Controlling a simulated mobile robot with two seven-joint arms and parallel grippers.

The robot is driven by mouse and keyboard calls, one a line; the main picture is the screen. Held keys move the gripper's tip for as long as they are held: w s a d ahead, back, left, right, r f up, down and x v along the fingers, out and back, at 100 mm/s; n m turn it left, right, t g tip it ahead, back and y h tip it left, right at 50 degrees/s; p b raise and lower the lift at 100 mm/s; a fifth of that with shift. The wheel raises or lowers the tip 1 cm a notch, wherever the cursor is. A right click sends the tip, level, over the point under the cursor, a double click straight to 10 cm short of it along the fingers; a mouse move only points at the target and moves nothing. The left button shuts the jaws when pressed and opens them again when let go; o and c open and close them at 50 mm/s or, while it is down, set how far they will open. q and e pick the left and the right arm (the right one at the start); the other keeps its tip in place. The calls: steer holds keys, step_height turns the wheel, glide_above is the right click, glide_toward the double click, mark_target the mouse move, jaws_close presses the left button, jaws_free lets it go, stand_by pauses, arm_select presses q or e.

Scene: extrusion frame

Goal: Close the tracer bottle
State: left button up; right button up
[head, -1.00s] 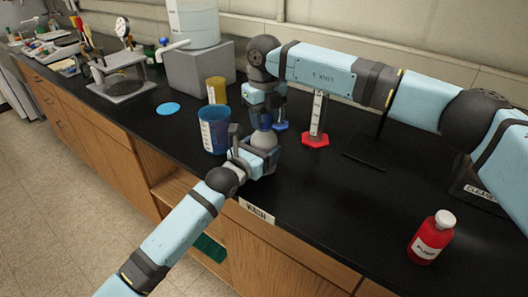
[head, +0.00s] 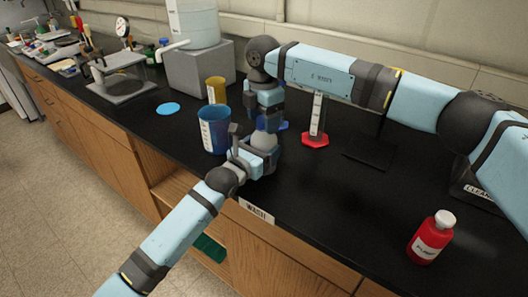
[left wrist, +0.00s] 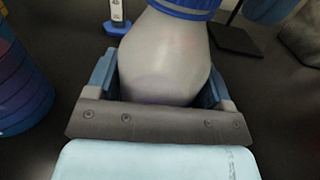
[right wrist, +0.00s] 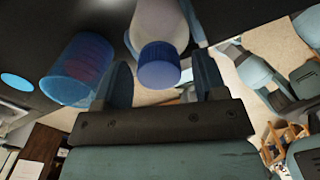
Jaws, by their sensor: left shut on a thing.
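The tracer bottle (left wrist: 165,60) is a pale grey, round-bodied bottle with a ribbed blue cap (left wrist: 185,8) on its neck. In the head view the bottle (head: 264,139) stands upright near the counter's front edge. My left gripper (head: 266,160) is shut around its body. My right gripper (head: 268,122) points down from above the bottle. In the right wrist view its two fingers (right wrist: 163,82) are spread apart, with the cap (right wrist: 159,64) between and just beyond their tips. I cannot tell whether the cap is fully seated.
A blue cup (head: 214,130) stands close left of the bottle, with a yellow cup (head: 216,90) behind. A red bottle (head: 431,238) stands at right. The front-right counter is mostly clear.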

steer(key=shift+r, duration=2.25)
steer(key=shift+c, duration=0.3)
steer(key=n, duration=0.6)
steer(key=shift+r, duration=0.4)
steer(key=n, duration=0.3)
steer(key=r+n, duration=0.1)
steer(key=n, duration=0.2)
steer(key=shift+n, duration=0.3)
steer(key=n, duration=0.6)
steer(key=shift+r, duration=0.4)
steer(key=n, duration=0.5)
steer(key=r+n, duration=0.1)
steer(key=n, duration=0.1)
steer(key=shift+n, duration=0.4)
steer(key=shift+f, duration=0.1)
